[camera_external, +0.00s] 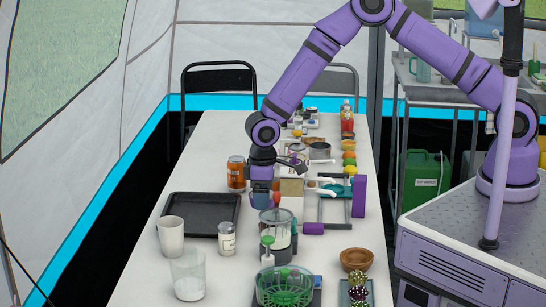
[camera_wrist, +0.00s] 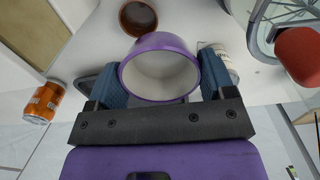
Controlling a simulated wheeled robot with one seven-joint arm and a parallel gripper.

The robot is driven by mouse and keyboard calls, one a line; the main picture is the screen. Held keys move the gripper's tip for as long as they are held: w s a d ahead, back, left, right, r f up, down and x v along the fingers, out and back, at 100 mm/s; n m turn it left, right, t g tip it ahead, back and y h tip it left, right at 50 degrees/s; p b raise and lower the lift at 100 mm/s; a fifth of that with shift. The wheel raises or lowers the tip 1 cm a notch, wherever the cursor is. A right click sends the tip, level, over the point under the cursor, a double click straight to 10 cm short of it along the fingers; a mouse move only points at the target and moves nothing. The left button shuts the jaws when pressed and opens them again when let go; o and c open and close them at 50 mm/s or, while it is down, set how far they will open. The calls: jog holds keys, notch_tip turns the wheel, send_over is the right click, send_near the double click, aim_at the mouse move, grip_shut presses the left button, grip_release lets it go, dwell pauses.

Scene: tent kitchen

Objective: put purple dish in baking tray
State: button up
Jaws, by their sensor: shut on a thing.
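The purple dish (camera_wrist: 160,43) is a small round bowl with a purple outside and a pale inside. In the wrist view it sits between the two blue fingers of my gripper (camera_wrist: 161,76), which is shut on it. In the external view my gripper (camera_external: 262,187) is above the middle of the white table, and the dish is too small and covered there to make out clearly. The baking tray (camera_external: 202,229) is a black rectangular tray lying flat on the table, left of and nearer the camera than my gripper. Its visible floor is empty.
An orange can (camera_external: 236,174) stands just left of my gripper, behind the tray. A glass jar (camera_external: 227,239) stands at the tray's right front, and a white cup (camera_external: 170,236) at its left front. A blender-like container (camera_external: 277,232) stands right of the jar.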

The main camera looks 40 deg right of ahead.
notch_tip(320, 180, down, 3)
jog(key=shift+f, duration=0.1)
jog(key=shift+w+f, duration=0.1)
jog(key=shift+f, duration=0.15)
send_over(209, 226)
jog(key=shift+f, duration=2.6)
jog(key=shift+f, duration=0.1)
jog(key=o, duration=0.9)
notch_tip(209, 226, up, 12)
